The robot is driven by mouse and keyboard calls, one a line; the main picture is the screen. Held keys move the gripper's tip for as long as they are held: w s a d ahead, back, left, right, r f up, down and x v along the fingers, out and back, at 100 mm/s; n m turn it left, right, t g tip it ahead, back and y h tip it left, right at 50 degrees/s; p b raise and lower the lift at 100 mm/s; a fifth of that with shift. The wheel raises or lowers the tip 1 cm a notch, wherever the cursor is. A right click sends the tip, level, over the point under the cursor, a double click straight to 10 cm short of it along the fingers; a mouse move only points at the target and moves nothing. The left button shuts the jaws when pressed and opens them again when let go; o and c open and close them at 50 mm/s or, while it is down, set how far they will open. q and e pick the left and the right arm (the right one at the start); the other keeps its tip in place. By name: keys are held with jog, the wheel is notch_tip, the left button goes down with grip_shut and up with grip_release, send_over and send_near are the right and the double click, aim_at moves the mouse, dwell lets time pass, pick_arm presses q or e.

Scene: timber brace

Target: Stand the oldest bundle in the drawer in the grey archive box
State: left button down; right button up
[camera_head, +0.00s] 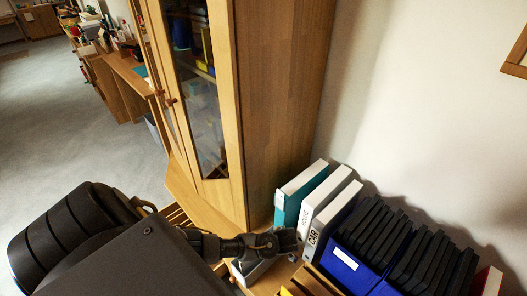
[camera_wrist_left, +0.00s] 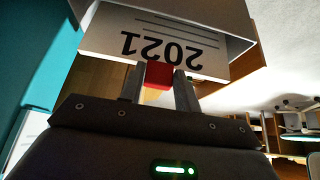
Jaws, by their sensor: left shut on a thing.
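My left gripper (camera_head: 280,243) reaches in from the left in the head view, beside the row of binders. In the left wrist view its fingers (camera_wrist_left: 160,80) are shut on the red tab (camera_wrist_left: 159,75) of a white bundle (camera_wrist_left: 110,42) marked 2021, which appears upside down there. A grey panel (camera_wrist_left: 215,16) stands close against the bundle, covering part of it; it may be a wall of the grey archive box. In the head view a pale grey object (camera_head: 250,272) shows below the gripper, mostly hidden by my arm. The drawer's inside cannot be made out. My right gripper is not in view.
A teal binder (camera_head: 300,194), white binders (camera_head: 325,205) and a blue box of black folders (camera_head: 345,262) stand to the right of my gripper, against the wall. A tall wooden cabinet (camera_head: 275,90) rises behind. Open floor (camera_head: 75,120) lies to the left.

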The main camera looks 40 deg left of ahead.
pick_arm(q)
jog(key=shift+f, duration=0.4)
jog(key=shift+c, duration=2.3)
grip_release()
jog(key=shift+r, duration=0.1)
